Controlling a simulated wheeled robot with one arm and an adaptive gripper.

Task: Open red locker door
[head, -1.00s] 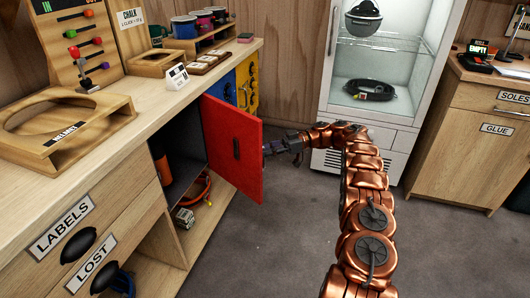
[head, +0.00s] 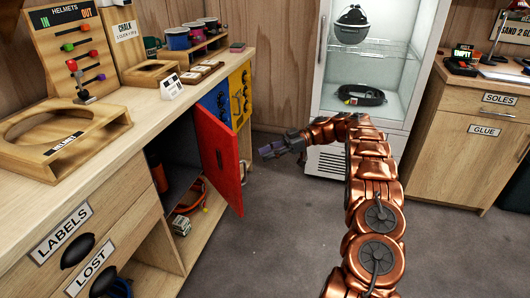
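Blue (head: 218,103) and yellow (head: 240,91) locker doors are beside the red one, both closed. An open shelf (head: 186,245) below holds an orange-red looped item. A glass-front cabinet (head: 321,97) stands behind my arm. The grey floor (head: 275,225) is clear.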

